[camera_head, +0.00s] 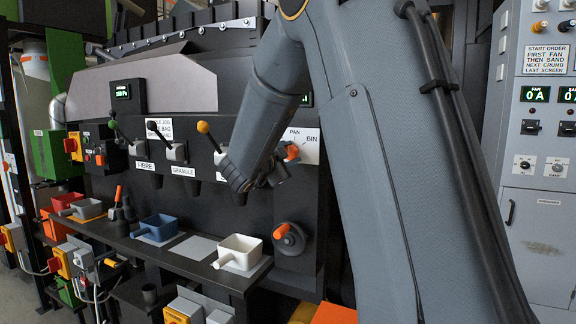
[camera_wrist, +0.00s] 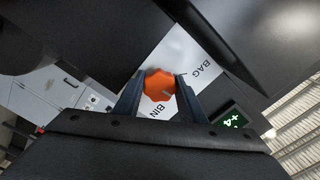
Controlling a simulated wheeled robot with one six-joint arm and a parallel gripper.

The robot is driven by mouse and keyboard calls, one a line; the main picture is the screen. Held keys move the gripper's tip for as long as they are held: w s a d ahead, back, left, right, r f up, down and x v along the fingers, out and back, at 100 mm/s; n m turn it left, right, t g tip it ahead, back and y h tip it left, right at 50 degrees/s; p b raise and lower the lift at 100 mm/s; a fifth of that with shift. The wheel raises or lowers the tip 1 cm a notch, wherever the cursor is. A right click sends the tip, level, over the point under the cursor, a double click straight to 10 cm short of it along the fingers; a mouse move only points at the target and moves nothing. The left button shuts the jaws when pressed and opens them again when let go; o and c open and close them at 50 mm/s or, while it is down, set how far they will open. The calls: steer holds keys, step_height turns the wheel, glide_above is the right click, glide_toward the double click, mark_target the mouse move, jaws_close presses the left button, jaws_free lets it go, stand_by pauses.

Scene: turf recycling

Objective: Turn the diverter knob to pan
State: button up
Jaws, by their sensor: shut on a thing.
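My arm hides part of the plate. I cannot tell for sure which label the knob points at.
Below is another orange handle (camera_head: 281,231) on a round grey hub. A white scoop (camera_head: 238,249) and a blue scoop (camera_head: 157,227) stand on the dark shelf. Levers with yellow (camera_head: 204,128) and black knobs stick out left of my gripper. A grey control cabinet (camera_head: 533,200) stands right.

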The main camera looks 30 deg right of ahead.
steer(key=shift+m+b, duration=0.6)
steer(key=shift+b, duration=0.1)
steer(key=o, duration=1)
steer(key=shift+o, duration=0.2)
steer(key=b+v, duration=0.2)
steer(key=v, duration=0.5)
steer(key=shift+s+a, duration=0.25)
steer(key=shift+a, duration=0.1)
